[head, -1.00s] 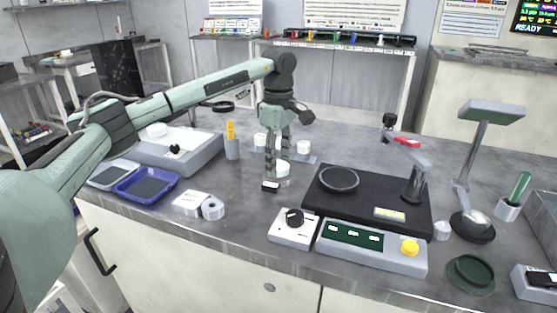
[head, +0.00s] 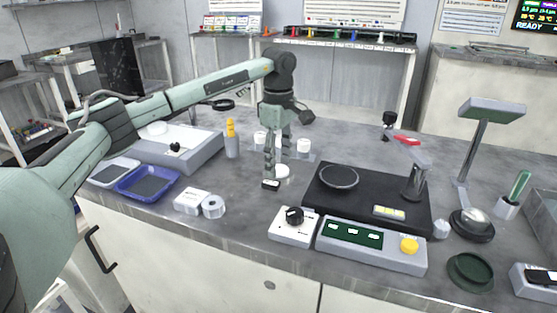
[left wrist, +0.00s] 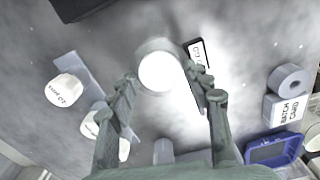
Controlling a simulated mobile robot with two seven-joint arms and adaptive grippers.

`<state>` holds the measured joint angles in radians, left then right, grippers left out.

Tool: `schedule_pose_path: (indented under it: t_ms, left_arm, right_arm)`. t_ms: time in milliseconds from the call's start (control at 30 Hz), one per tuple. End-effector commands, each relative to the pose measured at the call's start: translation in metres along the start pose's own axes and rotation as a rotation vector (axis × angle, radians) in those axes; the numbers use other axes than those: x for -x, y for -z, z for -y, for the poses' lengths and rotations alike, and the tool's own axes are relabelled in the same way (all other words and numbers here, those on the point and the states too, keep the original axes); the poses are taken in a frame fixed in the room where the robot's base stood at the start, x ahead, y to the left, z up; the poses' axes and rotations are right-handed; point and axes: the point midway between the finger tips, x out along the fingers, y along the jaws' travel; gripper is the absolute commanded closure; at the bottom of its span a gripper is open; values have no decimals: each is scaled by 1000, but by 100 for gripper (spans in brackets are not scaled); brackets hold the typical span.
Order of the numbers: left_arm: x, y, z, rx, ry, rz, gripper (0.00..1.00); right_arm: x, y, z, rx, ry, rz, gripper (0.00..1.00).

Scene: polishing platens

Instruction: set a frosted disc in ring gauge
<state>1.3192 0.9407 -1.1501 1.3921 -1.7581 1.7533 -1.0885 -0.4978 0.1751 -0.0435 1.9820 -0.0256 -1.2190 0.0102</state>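A white, frosted-looking disc (head: 283,170) sits low on the bench by my left gripper (head: 277,172). In the left wrist view the round white disc top (left wrist: 160,72) lies between the fingertips of my left gripper (left wrist: 161,78). The fingers are spread on either side of it; I cannot tell whether they touch it. A small black-edged label block (head: 271,184) lies beside the disc. A dark ring (head: 339,177), possibly the ring gauge, lies on a black plate (head: 318,196) to the right. My right gripper is not in view.
Other white pieces (head: 303,146) stand on grey holders behind the gripper. A blue tray (head: 147,184) and a white roll (head: 213,206) are to the left. A knob box (head: 294,228) and green-display panel (head: 371,246) line the front. A lamp (head: 484,130) stands right.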

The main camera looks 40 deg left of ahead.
Motion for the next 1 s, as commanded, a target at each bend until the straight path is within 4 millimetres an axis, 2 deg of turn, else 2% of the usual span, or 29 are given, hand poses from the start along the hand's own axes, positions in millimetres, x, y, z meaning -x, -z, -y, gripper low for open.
schedule_pose_path:
  t_ms: [33,133,400,500,633,1000]
  left_arm:
    - [0,0,0,0,0,0,42]
    - [0,0,0,0,0,0,31]
    - [0,0,0,0,0,0,31]
    - [6,0,0,0,-2,0,31]
    - [26,-1,-1,0,-4,2,31]
    - [101,-1,-1,-1,-3,1,31]
  right_arm:
    - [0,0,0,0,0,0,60]
    - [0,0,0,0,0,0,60]
    - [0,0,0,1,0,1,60]
    - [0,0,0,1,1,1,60]
    - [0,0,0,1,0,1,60]
    - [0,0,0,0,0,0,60]
